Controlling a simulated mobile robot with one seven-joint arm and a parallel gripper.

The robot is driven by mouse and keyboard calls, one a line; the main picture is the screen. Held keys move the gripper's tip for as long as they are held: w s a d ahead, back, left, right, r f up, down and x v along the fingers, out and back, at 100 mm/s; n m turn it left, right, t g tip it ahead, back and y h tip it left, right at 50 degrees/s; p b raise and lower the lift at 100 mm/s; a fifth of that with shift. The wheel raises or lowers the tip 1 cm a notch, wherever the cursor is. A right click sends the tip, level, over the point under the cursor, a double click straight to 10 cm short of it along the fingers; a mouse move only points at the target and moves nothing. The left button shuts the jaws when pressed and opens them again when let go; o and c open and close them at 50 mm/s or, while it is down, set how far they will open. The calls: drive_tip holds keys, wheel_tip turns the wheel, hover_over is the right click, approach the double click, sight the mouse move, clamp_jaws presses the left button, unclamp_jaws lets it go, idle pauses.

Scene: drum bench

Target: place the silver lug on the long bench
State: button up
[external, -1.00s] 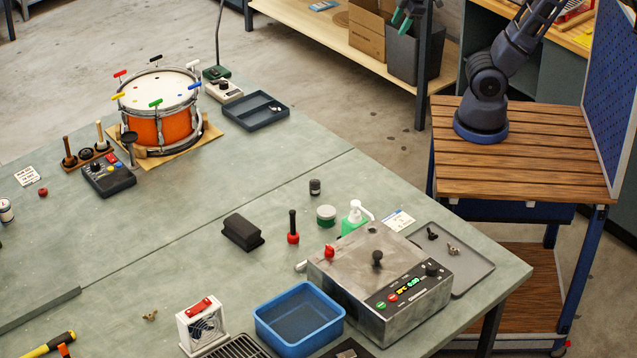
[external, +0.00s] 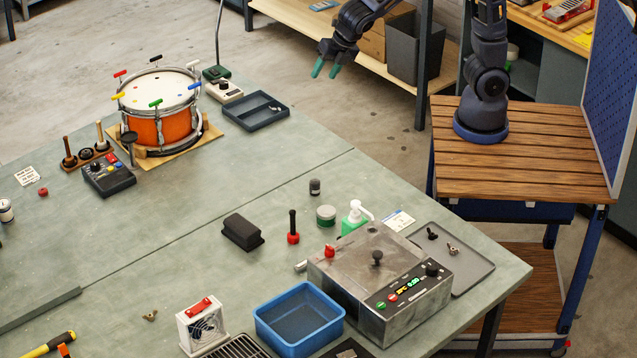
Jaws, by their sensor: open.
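My gripper (external: 325,69) has teal fingertips that are apart, with nothing seen between them. It hangs in the air at the top centre, beyond the far edge of the long grey-green bench (external: 250,190). A small silver cylindrical piece (external: 300,266) lies on the bench against the left side of a metal box; it may be the silver lug, but I cannot tell for sure. A dark tray (external: 240,119) near the drum holds small pieces (external: 276,108) too small to identify.
An orange drum (external: 160,125) stands at the upper left of the bench. The metal box (external: 345,268), a blue bin (external: 297,322), a green bottle (external: 353,222) and a grey tray (external: 474,272) crowd the right end. The bench's middle is mostly clear.

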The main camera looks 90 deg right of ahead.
drive_tip(key=w+a+f+n+y, duration=0.15)
drive_tip(key=a+f+n, duration=0.35)
drive_tip(key=a, duration=0.5)
drive_tip(key=w+a+f+n, duration=0.2)
drive_tip(key=a+f+n, duration=0.25)
drive_tip(key=a, duration=0.45)
drive_tip(key=n+g+y, duration=0.2)
drive_tip(key=n+y, duration=0.1)
drive_tip(key=n, duration=0.8)
approach(303, 264)
drive_tip(key=shift+h, duration=0.25)
drive_tip(key=x, duration=0.8)
drive_tip(key=shift+a+f, duration=0.15)
drive_tip(key=shift+a, duration=0.05)
clamp_jaws()
